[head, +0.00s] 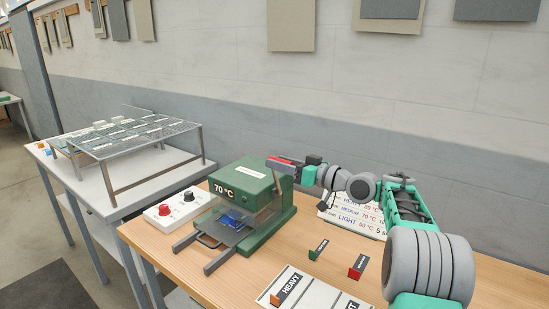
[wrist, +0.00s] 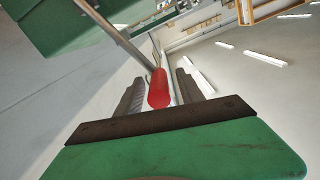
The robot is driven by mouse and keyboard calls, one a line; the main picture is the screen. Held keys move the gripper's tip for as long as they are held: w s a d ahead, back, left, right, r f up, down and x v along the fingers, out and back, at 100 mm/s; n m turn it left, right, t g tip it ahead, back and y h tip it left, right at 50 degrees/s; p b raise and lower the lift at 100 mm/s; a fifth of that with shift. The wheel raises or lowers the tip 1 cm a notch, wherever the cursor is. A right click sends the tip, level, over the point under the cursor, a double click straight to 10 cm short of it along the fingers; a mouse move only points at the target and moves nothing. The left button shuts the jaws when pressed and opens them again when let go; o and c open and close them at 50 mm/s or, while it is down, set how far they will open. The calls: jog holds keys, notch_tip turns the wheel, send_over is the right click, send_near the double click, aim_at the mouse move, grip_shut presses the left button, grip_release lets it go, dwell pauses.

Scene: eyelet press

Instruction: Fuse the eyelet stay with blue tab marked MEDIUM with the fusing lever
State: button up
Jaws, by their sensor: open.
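The green press (head: 243,190) stands on the wooden table and reads 70 °C. A piece with a blue tab (head: 234,220) lies in the press's front opening, behind a clear guard; its marking is too small to read. The fusing lever has a red grip (wrist: 159,88) on a metal rod (wrist: 112,35). My gripper (wrist: 160,85) is open, with the red grip between its two dark fingers; contact cannot be told.
A control box (head: 178,208) with a red and a black knob sits left of the press. A settings sign (head: 352,215) stands behind my arm. Green (head: 319,249) and red (head: 357,267) labelled blocks and a HEAVY piece (head: 288,287) lie in front. A glass-topped rack (head: 140,138) stands left.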

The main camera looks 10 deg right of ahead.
jog(key=shift+x, duration=1.25)
jog(key=shift+d, duration=0.1)
grip_shut()
dwell(0.3)
